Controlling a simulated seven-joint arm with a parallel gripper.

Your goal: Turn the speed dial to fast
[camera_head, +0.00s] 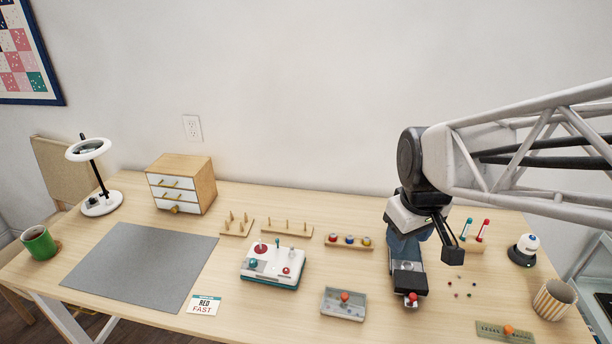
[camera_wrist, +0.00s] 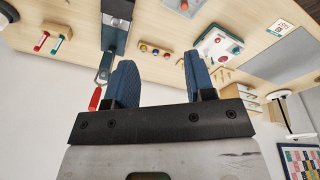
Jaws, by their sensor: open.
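The white and teal box (camera_head: 270,265) has a red disc and small red and teal knobs on top. It also shows in the wrist view (camera_wrist: 220,45). A grey panel (camera_head: 330,308) with an orange-red knob (camera_head: 345,296) lies to its right. A green plate (camera_head: 490,329) with markings and an orange knob (camera_head: 508,329) is at the front right. I cannot read which knob is the speed dial. A card (camera_head: 203,306) reads "RED FAST". My gripper (camera_head: 408,250) is open and apart from these, above the dark device; its blue fingers (camera_wrist: 158,78) show nothing between them.
A dark device (camera_head: 407,281) with a red knob stands below my gripper. Wooden peg racks (camera_head: 287,230), a spool rack (camera_head: 349,243) and a bottle rack (camera_head: 470,245) stand behind. A striped cup (camera_head: 553,300) is at the right. A grey mat (camera_head: 145,265) covers the left.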

